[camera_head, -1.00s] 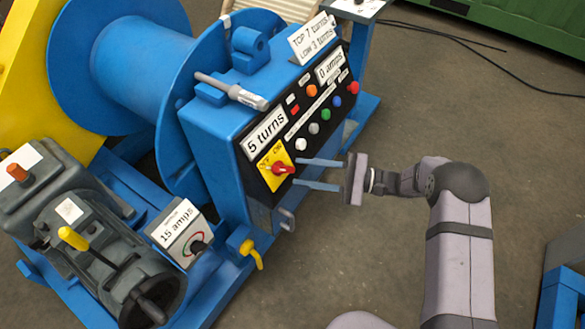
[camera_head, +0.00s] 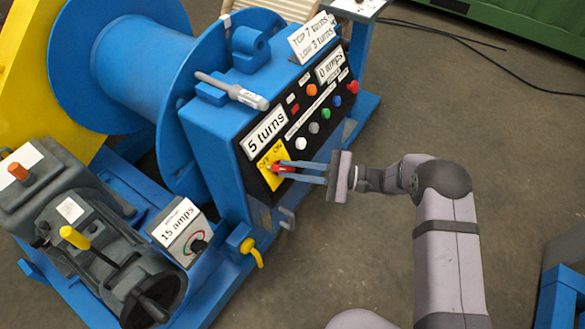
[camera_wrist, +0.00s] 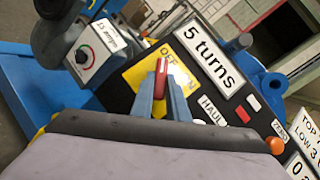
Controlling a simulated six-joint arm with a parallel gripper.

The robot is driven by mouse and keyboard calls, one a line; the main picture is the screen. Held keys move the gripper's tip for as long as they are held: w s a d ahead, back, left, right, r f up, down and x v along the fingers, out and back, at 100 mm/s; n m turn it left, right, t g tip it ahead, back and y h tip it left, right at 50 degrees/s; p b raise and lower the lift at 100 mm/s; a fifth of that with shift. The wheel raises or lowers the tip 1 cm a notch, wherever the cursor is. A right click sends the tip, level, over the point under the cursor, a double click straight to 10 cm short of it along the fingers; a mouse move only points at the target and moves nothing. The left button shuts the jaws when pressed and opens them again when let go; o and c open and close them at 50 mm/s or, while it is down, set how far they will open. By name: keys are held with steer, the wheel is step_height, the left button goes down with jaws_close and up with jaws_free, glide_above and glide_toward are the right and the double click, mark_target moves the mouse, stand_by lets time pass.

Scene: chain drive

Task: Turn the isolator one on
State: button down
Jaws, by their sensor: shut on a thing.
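The isolator is a red rotary handle (camera_head: 284,169) on a yellow plate (camera_head: 269,180) marked OFF and ON, at the lower left of the black control panel. My gripper (camera_head: 280,170) reaches it from the right, with its two blue fingers on either side of the handle. In the wrist view the red handle (camera_wrist: 161,66) stands between the fingertips (camera_wrist: 161,82), and the fingers are shut on it. The fingers partly hide the handle and the plate. The OFF and ON words show beyond the fingertips in the wrist view.
Coloured buttons (camera_head: 325,114) sit on the panel above the isolator, near a "5 turns" display (camera_head: 267,134). A yellow-handled valve (camera_head: 253,252) and a "15 amps" dial box (camera_head: 184,232) are at the lower left.

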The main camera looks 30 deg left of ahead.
steer(key=shift+m+t, duration=0.3)
steer(key=shift+m, duration=0.3)
steer(key=m+t+y, duration=0.1)
steer(key=m+t, duration=0.1)
steer(key=m, duration=0.1)
steer(key=m+y+p, duration=0.1)
steer(key=m, duration=0.1)
steer(key=shift+s+d+f+t+y, duration=0.1)
steer(key=shift+s+t+y, duration=0.2)
steer(key=shift+t, duration=0.1)
steer(key=m+t+h+p, duration=0.1)
steer(key=m+t+p, duration=0.1)
steer(key=m, duration=0.4)
steer(key=s+m+t+p, duration=0.1)
steer(key=m+t+p, duration=0.1)
steer(key=m+t, duration=0.3)
steer(key=m+t+h+p, duration=0.1)
steer(key=m+t+p, duration=0.1)
steer(key=m+t, duration=0.2)
steer(key=shift+s+m+h, duration=0.2)
steer(key=shift+m+h, duration=0.1)
steer(key=shift+m, duration=1.6)
steer(key=shift+m+t+p, duration=0.3)
steer(key=c, duration=1.7)
jaws_free()
